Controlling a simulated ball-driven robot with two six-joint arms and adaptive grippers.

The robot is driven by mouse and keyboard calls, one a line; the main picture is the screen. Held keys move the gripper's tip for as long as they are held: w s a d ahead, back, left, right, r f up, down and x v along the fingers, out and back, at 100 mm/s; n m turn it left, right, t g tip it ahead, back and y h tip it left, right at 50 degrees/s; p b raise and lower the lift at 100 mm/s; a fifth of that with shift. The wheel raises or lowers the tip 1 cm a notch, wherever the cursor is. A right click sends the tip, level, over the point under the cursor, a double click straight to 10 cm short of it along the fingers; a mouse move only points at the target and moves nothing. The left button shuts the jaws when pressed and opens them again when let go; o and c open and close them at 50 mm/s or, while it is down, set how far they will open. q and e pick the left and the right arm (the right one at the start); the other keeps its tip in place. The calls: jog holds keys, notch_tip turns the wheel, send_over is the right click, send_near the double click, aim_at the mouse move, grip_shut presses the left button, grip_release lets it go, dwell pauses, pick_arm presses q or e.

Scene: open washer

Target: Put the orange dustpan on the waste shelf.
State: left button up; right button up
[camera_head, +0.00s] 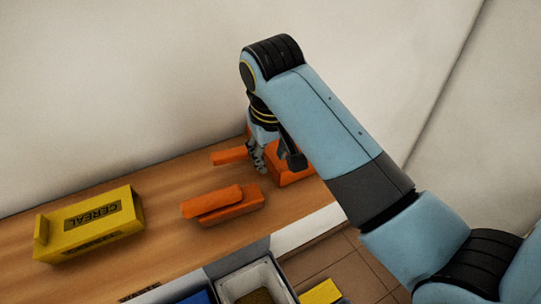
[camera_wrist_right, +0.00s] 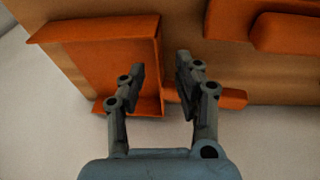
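The orange dustpan (camera_head: 291,178) lies on the wooden shelf, near its right end, partly hidden by my right arm. Its handle (camera_head: 229,155) points left. In the right wrist view its pan (camera_wrist_right: 105,62) fills the left side and its handle (camera_wrist_right: 232,98) sticks out to the right. My right gripper (camera_head: 268,163) is over the dustpan where handle and pan meet. In the wrist view its fingers (camera_wrist_right: 160,66) are apart with nothing clamped between them; whether they touch the dustpan I cannot tell. My left gripper is not in view. I cannot tell which surface is the waste shelf.
A second orange item (camera_head: 222,204) with a rounded top lies in front of the dustpan. A yellow cereal box (camera_head: 90,224) lies at the left. Below the shelf are an open grey bin (camera_head: 283,283), something blue and a yellow item (camera_head: 321,292). A pale wall stands behind.

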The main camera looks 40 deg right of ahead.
jog(key=shift+v, duration=2.2)
